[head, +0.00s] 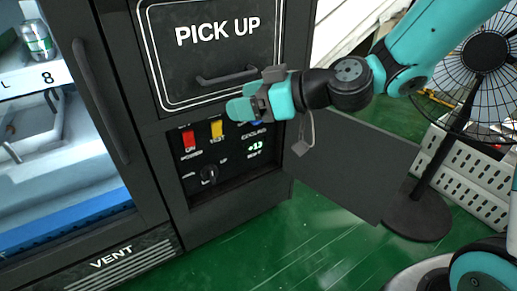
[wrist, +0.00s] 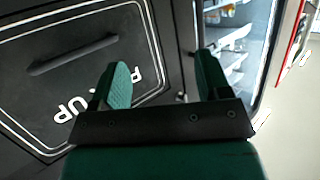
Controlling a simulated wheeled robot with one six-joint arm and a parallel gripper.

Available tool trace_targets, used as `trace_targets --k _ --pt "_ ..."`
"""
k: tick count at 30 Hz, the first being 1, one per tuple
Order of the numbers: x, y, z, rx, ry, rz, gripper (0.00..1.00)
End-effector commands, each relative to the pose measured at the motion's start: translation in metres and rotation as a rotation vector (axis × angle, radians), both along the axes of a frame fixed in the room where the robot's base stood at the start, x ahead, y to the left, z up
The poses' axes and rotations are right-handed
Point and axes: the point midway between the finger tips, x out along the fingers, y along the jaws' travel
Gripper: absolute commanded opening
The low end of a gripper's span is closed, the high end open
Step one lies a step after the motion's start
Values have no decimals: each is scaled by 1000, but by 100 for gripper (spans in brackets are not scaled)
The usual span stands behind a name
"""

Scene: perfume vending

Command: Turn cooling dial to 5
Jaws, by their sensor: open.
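The control panel (head: 227,178) is low on the dark vending machine, below the PICK UP door. A black dial (head: 209,174) with small markings around it sits at the panel's lower left; its setting is too small to read. A red switch (head: 188,139) and a yellow switch (head: 217,130) are above it, and a small green readout (head: 255,148) is at the right. My gripper (head: 240,108) is in front of the machine, above the panel, and hides part of its top right. In the wrist view, my gripper (wrist: 163,85) is open and empty, facing the PICK UP door.
The PICK UP door (head: 219,50) has a handle (head: 226,77). An open panel door (head: 358,170) juts out to the right of the controls. A fan (head: 485,55) and a white perforated crate (head: 470,165) stand at the right. The green floor in front is clear.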

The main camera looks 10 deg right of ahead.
Motion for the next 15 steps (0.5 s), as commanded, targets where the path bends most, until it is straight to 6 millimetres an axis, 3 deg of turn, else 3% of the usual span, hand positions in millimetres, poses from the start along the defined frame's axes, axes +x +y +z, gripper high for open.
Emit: trace_targets --k 1,9,15 --pt "16 -9 -48 26 -43 -48 70" --pt "87 -77 -166 79 -282 -367 70" --pt "113 -128 -229 45 -363 -576 70"
